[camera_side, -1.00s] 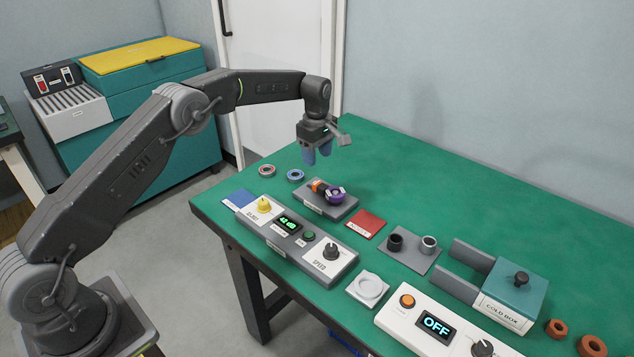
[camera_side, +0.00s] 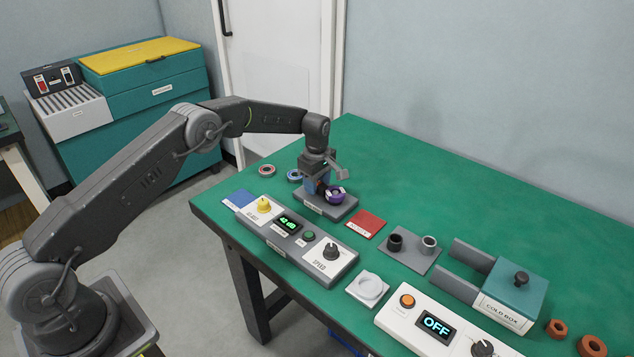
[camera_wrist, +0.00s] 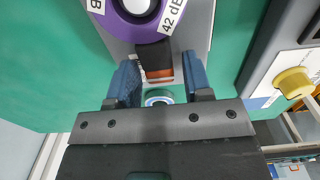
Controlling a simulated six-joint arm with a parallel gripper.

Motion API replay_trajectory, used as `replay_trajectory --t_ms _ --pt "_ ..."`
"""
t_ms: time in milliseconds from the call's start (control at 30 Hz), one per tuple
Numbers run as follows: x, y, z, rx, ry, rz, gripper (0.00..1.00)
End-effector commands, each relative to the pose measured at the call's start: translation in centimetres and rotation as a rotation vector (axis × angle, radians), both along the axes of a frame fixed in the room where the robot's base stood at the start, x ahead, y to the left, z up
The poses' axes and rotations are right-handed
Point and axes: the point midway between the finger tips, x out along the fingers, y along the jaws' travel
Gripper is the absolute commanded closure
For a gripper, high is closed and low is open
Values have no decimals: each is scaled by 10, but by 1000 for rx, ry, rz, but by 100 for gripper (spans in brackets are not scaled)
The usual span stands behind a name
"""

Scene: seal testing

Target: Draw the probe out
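The probe (camera_wrist: 156,60), a dark and orange cylinder, projects from a purple ring (camera_side: 335,195) on a small grey stand (camera_side: 338,212). In the wrist view the purple ring (camera_wrist: 142,20) carries a "42 dB" label. My gripper (camera_wrist: 160,82) has its two blue fingers on either side of the probe. A small gap shows between the right finger and the probe, and the left finger is very close to it. The fingers look open. In the side view my gripper (camera_side: 320,180) is down at the stand and hides most of the probe.
A control panel with a yellow knob (camera_side: 265,205), a "42 dB" display (camera_side: 289,222) and a speed knob (camera_side: 330,251) stands in front. A blue pad (camera_side: 239,199) and red pad (camera_side: 366,224) flank the stand. Two rings (camera_side: 267,170) lie behind. The table's back is clear.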

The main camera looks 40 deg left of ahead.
Motion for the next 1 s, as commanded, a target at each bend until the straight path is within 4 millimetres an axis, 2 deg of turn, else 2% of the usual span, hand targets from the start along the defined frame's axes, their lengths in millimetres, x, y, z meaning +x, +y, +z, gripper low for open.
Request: replay_trajectory --t_ms 67,467,700,900,1000 --pt "0 0 0 0 0 0 62" --pt "0 0 0 0 0 0 100" --pt "0 2 0 0 1 1 100" --pt "0 25 0 0 0 2 100" --pt "0 27 0 1 0 -1 100"
